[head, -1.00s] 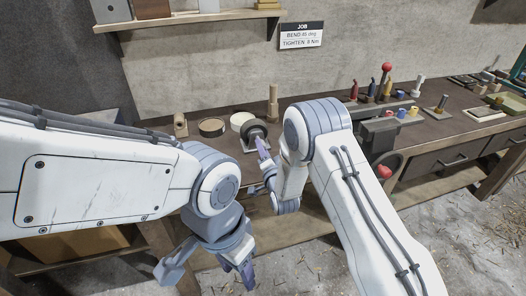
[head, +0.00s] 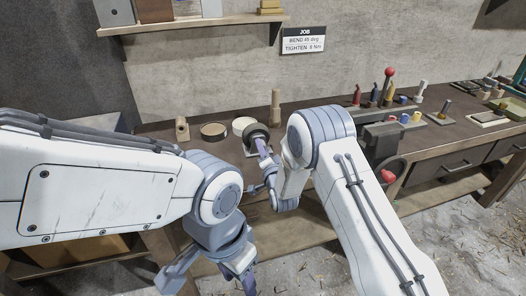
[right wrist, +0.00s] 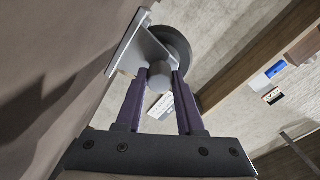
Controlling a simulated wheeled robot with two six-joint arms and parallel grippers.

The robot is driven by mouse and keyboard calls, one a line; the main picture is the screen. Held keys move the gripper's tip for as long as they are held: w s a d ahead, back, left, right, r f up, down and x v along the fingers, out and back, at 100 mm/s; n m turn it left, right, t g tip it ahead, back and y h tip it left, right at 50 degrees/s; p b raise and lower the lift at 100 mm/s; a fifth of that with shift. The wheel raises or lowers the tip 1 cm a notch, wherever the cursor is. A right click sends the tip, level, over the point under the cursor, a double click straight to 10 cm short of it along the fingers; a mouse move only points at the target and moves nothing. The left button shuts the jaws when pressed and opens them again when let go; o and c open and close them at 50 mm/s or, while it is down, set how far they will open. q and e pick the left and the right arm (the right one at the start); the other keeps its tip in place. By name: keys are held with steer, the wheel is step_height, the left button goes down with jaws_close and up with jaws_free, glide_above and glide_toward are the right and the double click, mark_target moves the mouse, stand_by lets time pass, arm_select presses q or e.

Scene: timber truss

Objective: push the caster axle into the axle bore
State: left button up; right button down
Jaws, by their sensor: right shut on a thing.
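My right gripper (head: 259,144) is at the caster's near side. In the right wrist view its purple fingers (right wrist: 160,78) are shut on the pale round end of the axle (right wrist: 159,78), close against the bracket. The bore is hidden behind the axle, so I cannot tell how deep it sits. My left gripper (head: 238,277) hangs low before the bench, its fingers apart and empty, partly cut off by the frame.
On the bench are a round tan ring (head: 213,131), a wooden block with a hole (head: 182,129) and a wooden peg (head: 275,108). A vise (head: 388,137) with a red knob stands to the right, with tools behind it. A shelf (head: 195,22) hangs above.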

steer(key=shift+w, duration=0.35)
steer(key=shift+c, duration=2.2)
jaws_free()
steer(key=shift+a, duration=0.1)
steer(key=b+v, duration=0.2)
steer(key=v, duration=0.8)
steer(key=shift+s+b, duration=0.2)
steer(key=shift+b, duration=0.15)
